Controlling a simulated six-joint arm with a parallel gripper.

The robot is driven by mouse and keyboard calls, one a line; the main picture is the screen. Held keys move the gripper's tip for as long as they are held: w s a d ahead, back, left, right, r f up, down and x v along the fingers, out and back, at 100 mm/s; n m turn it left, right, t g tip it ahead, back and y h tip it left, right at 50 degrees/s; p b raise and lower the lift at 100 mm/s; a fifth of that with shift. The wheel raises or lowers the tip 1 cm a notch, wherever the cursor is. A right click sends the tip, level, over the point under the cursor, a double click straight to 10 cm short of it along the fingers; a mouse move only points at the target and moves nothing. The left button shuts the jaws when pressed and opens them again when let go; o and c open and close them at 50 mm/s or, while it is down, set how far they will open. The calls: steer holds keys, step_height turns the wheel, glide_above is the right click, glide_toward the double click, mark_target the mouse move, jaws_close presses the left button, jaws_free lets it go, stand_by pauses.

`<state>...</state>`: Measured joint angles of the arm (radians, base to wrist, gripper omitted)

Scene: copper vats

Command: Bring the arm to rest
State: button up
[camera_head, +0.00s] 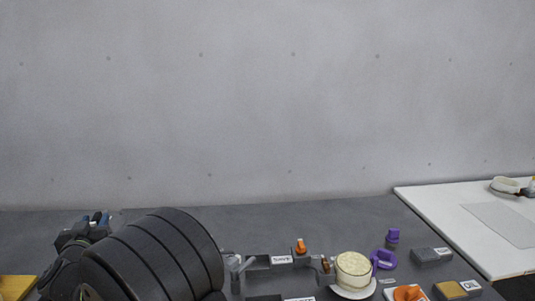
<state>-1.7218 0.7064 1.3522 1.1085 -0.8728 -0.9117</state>
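My arm's large black ribbed segment (150,255) fills the lower left of the head view.
Right of my arm stand a labelled dark block (282,260), an orange item (301,246), a cream round vessel (353,268) on a white saucer (354,293), purple pieces (383,260) and grey blocks (432,255). A white board (455,222) lies far right.

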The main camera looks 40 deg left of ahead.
steer(key=v, duration=1.7)
steer(key=x, duration=1.7)
steer(key=shift+w+a, duration=0.1)
steer(key=shift+w, duration=0.05)
steer(key=shift+r+n+g+y, duration=0.1)
steer(key=shift+n+g+y, duration=0.45)
steer(key=shift+g, duration=0.25)
steer(key=shift+d+n+g+y, duration=0.2)
steer(key=shift+n+g+y, duration=0.25)
steer(key=shift+n+g, duration=0.6)
steer(key=shift+d+g, duration=0.3)
steer(key=shift+g, duration=0.15)
steer(key=v, duration=1.3)
steer(key=shift+s+d, duration=0.15)
steer(key=shift+s, duration=0.1)
